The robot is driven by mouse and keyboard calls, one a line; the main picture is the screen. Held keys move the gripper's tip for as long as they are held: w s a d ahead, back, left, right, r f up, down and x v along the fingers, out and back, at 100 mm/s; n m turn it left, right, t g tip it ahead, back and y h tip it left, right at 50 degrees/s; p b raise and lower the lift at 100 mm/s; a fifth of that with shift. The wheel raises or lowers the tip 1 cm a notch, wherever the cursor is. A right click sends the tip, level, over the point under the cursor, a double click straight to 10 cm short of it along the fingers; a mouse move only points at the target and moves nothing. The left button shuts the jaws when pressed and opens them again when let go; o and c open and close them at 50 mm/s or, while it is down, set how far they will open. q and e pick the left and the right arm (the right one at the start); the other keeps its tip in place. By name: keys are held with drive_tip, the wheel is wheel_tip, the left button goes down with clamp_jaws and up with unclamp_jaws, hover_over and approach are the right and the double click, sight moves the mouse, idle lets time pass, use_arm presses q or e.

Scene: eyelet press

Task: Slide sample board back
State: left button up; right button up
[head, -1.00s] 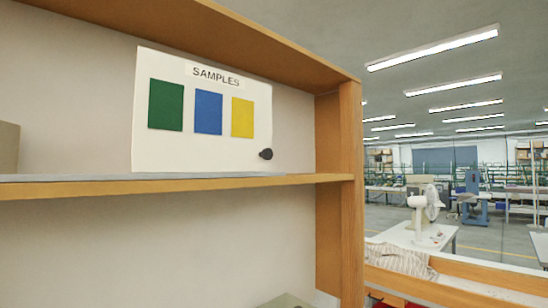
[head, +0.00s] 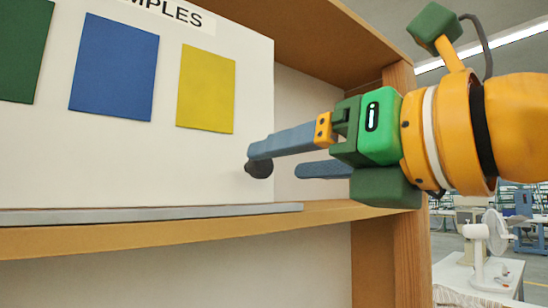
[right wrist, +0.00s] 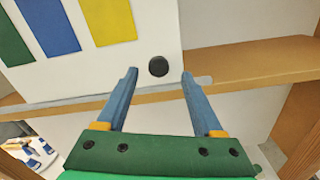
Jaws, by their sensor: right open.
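The white sample board (head: 215,165) stands upright on the wooden shelf, with green, blue and yellow swatches and part of its lettering in view. A dark round knob (head: 259,168) sits near its lower right corner. My right gripper (head: 280,164) is open at the knob, and one finger overlaps the knob in the head view. In the right wrist view the sample board (right wrist: 110,64) is ahead, and the knob (right wrist: 158,66) shows between and just beyond the open fingertips (right wrist: 158,75). Contact with the knob cannot be told. My left gripper is not in view.
A grey rail (head: 150,216) runs along the shelf front below the board and ends right of it. The wooden shelf (head: 330,211) is bare to the right, up to an upright side panel (head: 408,245). A fan (head: 490,240) stands on a table beyond.

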sight(265, 163)
drive_tip(key=p+x, duration=0.1)
drive_tip(key=x, duration=0.3)
drive_tip(key=shift+a, duration=0.15)
drive_tip(key=shift+w, duration=0.3)
drive_tip(key=shift+c, duration=0.2)
drive_tip(key=shift+s, duration=0.3)
clamp_jaws()
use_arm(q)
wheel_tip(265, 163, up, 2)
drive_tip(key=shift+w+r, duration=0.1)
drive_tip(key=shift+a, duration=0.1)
use_arm(e)
drive_tip(key=shift+r, duration=0.1)
